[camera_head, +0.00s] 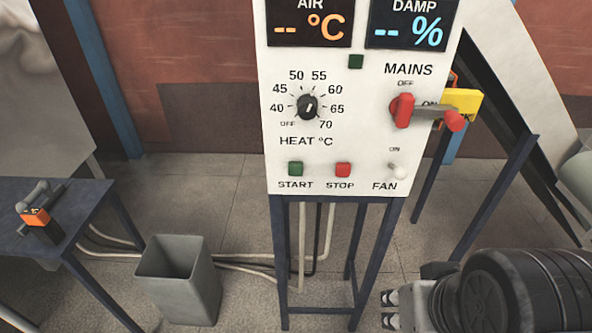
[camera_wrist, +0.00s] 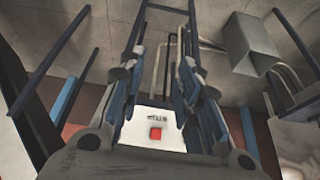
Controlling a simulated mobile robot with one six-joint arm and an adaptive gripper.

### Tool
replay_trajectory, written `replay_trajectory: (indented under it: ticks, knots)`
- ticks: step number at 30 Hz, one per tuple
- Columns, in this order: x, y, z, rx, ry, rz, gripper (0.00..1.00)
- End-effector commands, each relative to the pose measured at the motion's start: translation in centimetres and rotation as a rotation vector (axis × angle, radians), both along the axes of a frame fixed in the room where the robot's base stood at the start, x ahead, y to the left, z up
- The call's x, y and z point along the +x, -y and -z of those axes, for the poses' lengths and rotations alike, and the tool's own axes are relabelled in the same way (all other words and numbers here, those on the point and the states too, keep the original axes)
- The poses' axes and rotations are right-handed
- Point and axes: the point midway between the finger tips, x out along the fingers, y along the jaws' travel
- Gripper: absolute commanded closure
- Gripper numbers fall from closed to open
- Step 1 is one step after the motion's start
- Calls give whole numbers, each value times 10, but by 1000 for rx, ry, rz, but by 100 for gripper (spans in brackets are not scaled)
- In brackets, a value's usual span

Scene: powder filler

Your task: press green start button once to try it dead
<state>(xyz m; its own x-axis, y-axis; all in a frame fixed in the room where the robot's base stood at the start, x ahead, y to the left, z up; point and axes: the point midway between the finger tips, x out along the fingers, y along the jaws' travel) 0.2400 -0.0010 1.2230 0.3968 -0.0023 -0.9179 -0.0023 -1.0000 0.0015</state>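The green START button (camera_head: 295,168) is at the lower left of the white control panel (camera_head: 277,70) in the head view. The red STOP button (camera_head: 343,169) is just right of it. My gripper (camera_head: 390,309) is low at the right, below the panel, its fingertips pointing left and apart from the buttons. In the wrist view, its fingers (camera_wrist: 165,80) stand apart with nothing held between them. Beyond them, the red STOP button (camera_wrist: 155,133) shows upside down on the panel. The green button cannot be made out in the wrist view.
The FAN switch (camera_head: 397,171) is right of STOP. A grey bin (camera_head: 205,285) stands on the floor.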

Motion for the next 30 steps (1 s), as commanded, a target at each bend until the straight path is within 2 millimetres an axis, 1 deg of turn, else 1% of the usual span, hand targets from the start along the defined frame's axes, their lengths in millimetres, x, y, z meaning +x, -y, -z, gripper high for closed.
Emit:
replay_trajectory:
  ticks: [2,12,30]
  knots:
    - [0,0,0,0,0,0,77]
    - [0,0,0,0,0,0,99]
    - [0,0,0,0,0,0,100]
